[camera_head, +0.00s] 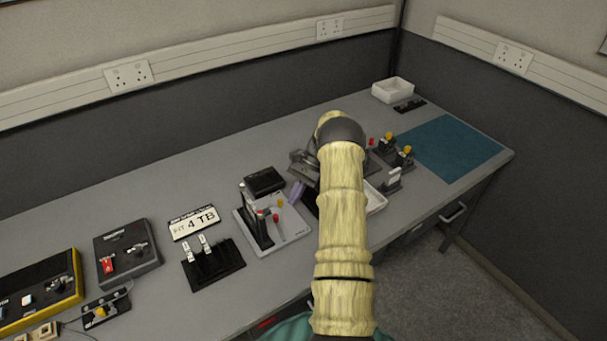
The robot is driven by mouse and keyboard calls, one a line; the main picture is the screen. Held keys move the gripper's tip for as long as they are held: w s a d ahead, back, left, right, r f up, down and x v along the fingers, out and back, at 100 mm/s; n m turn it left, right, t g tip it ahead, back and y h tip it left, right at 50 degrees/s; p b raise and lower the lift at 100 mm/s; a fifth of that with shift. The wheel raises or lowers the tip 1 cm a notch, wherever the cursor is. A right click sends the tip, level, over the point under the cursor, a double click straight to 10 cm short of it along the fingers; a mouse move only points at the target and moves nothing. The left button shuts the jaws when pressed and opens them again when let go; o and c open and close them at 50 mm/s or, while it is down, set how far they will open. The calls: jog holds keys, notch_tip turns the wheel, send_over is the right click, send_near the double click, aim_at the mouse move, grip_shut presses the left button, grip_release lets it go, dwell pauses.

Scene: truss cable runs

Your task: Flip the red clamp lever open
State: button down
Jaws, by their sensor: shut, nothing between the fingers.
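My pale yellow arm stands up through the middle of the head view and ends in a dark joint. My gripper cannot be made out; the arm hides the area behind it. Several small red parts show, and I cannot tell which is the clamp lever. One red part (276,217) is on a light grey plate (265,243) left of my arm, beside a dark upright block and a yellow-tipped part. Another red part (108,265) lies on a dark grey box (127,254) further left. A third red tip (371,141) shows just right of my arm.
Yellow-knobbed fixtures (404,156) are right of my arm. A white bin (392,90) is at the back. The teal mat (450,147) is clear.

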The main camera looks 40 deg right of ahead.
jog(key=b+v, duration=0.1)
jog(key=v, duration=0.7)
jog(key=shift+w+r, duration=0.35)
jog(key=shift+w, duration=0.1)
jog(key=shift+d, duration=0.1)
